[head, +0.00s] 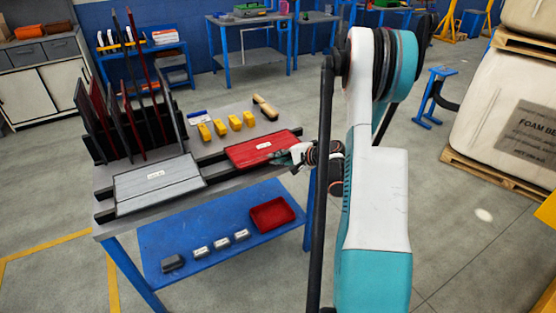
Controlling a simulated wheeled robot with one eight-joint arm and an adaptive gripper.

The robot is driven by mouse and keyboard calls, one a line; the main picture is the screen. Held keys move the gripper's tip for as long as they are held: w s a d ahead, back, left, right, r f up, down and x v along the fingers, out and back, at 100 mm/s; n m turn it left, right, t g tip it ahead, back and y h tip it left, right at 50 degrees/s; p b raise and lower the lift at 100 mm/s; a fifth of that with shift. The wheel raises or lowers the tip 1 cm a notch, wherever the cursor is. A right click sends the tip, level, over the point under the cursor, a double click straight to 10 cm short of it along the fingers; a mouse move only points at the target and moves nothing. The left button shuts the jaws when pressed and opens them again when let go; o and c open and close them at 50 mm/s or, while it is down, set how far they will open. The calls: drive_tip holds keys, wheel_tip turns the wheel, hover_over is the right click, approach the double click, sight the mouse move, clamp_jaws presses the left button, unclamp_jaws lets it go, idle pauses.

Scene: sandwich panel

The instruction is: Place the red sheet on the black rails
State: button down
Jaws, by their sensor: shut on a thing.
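The red sheet (257,150) lies flat over the right part of the workbench, with a small white label on top. My gripper (283,158) is at its right edge and is shut on it. The black rails (104,193) run along the front of the bench; their left ends show. A grey sheet (158,182) lies across them on the left. The red sheet is above the right part of the rails and hides them there. I cannot tell if it touches them.
Several upright sheets stand in a rack (128,141) at the bench's left. Several yellow blocks (220,127) and a brush (265,107) lie behind the red sheet. A red tray (271,214) and several small grey blocks (221,243) are on the blue lower shelf (190,222).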

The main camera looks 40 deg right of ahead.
drive_tip(key=c, duration=1.7)
unclamp_jaws()
drive_tip(key=p+v, duration=0.4)
drive_tip(key=v, duration=0.8)
drive_tip(key=shift+r, duration=0.1)
